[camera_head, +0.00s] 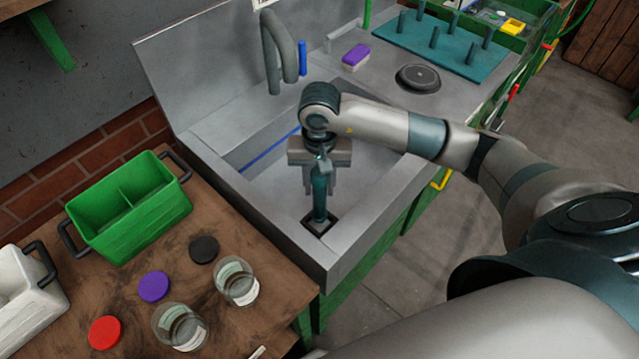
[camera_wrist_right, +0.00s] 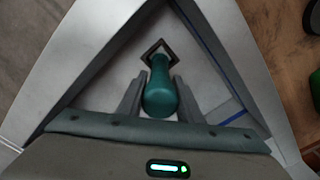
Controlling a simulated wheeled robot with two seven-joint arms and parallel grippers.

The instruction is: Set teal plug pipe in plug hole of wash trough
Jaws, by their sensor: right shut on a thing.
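The teal plug pipe (camera_head: 319,197) stands about upright in the wash trough (camera_head: 370,215). My right gripper (camera_head: 320,180) is shut on its upper part, from above. In the right wrist view the pipe (camera_wrist_right: 160,92) is between the two fingers of the gripper (camera_wrist_right: 160,98). The pipe's lower end is at the dark square plug hole (camera_head: 320,226) near the trough's front corner. The hole's frame also shows in the right wrist view (camera_wrist_right: 157,48). I cannot tell how deep the pipe's end sits in the hole. My left gripper is not in view.
A grey tap (camera_head: 275,50) rises behind the trough. A purple-topped brush (camera_head: 355,56), a black disc (camera_head: 418,78) and a teal peg board (camera_head: 430,42) lie on the right deck. A green crate (camera_head: 130,208), glass jars (camera_head: 237,282) and lids stand on the wooden table at left.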

